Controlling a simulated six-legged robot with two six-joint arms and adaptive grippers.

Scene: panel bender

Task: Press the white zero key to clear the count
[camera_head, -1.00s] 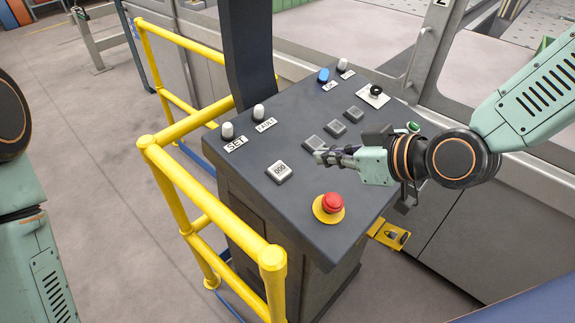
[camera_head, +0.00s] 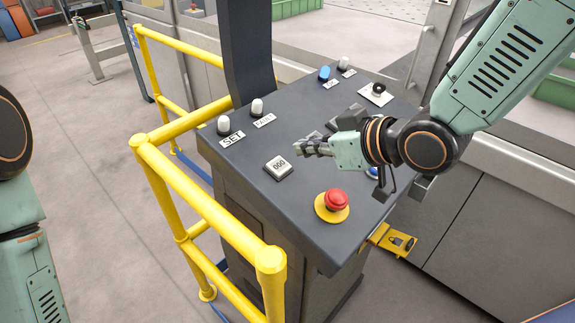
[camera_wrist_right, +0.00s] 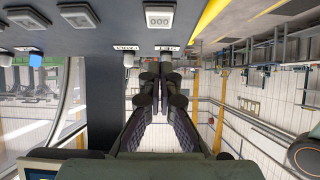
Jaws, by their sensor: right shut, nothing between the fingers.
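The white zero key (camera_head: 278,167), marked 000, sits on the dark sloped console top (camera_head: 255,202), left of the red stop button. My right gripper (camera_head: 300,148) is shut and empty, its tips above the panel just up and right of the key in the head view. A gap shows between tips and key. In the right wrist view the key (camera_wrist_right: 159,16) is at the top edge, above the closed fingertips (camera_wrist_right: 160,52) in the picture. My left gripper is out of view; only parts of my left arm show at the left edge.
A red mushroom button (camera_head: 337,200) on a yellow base is near the panel's front. White SET (camera_head: 224,125) and FAULT (camera_head: 257,107) lamps stand at the left, a blue button (camera_head: 324,73) at the back. A yellow guard rail (camera_head: 205,195) runs along the console's left side.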

